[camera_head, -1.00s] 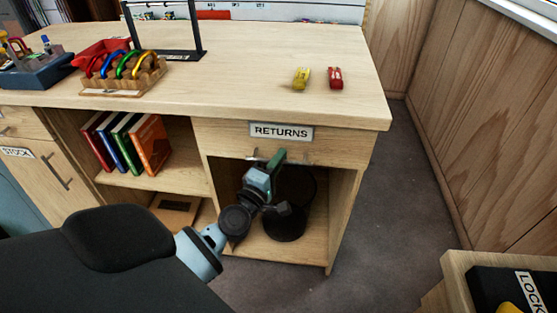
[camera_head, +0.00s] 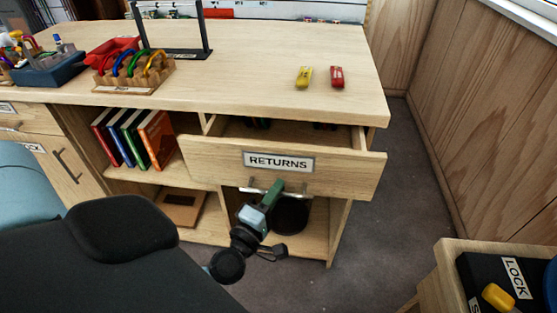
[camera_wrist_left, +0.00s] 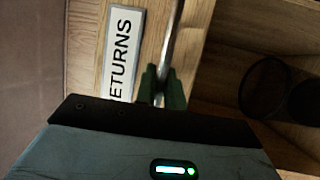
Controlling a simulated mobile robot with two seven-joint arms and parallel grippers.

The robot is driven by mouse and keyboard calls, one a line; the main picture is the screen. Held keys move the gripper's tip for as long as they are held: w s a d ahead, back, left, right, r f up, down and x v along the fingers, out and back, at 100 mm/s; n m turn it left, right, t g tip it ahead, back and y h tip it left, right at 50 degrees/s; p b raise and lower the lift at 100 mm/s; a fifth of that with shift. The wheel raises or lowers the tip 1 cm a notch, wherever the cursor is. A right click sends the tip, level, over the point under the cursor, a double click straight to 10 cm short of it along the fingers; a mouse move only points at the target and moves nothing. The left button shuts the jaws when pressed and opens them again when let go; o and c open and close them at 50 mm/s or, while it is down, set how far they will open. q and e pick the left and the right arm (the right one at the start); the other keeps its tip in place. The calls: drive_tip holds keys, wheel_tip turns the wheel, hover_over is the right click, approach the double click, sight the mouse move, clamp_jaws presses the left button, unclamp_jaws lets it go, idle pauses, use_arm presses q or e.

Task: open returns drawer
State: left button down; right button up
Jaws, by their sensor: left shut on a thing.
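The returns drawer (camera_head: 340,172) stands pulled out from the counter, with its white RETURNS label (camera_head: 278,162) on the front. Some dark items show inside it, too small to name. Its metal bar handle (camera_head: 298,195) runs below the label. My left gripper (camera_head: 274,188) is shut on the handle, with its green fingers around the bar. In the left wrist view the fingers (camera_wrist_left: 161,88) sit on the handle (camera_wrist_left: 172,40) beside the label (camera_wrist_left: 123,50). My right gripper is not in view.
A dark bin (camera_head: 290,215) stands in the open compartment under the drawer. Books (camera_head: 134,137) fill the shelf to the left. A yellow item (camera_head: 304,77) and a red item (camera_head: 337,77) lie on the counter top (camera_head: 250,75). A cabinet with a LOCK-marked black box (camera_head: 512,280) stands at lower right.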

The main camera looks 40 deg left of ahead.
use_arm(q)
drive_tip(key=s+d, duration=0.9)
drive_tip(key=s, duration=0.6)
drive_tip(key=shift+s+d, duration=0.2)
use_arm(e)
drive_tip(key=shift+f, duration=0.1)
use_arm(q)
drive_tip(key=c, duration=1.8)
unclamp_jaws()
drive_tip(key=shift+o, duration=0.2)
drive_tip(key=shift+s+f, duration=0.1)
drive_tip(key=shift+s, duration=0.05)
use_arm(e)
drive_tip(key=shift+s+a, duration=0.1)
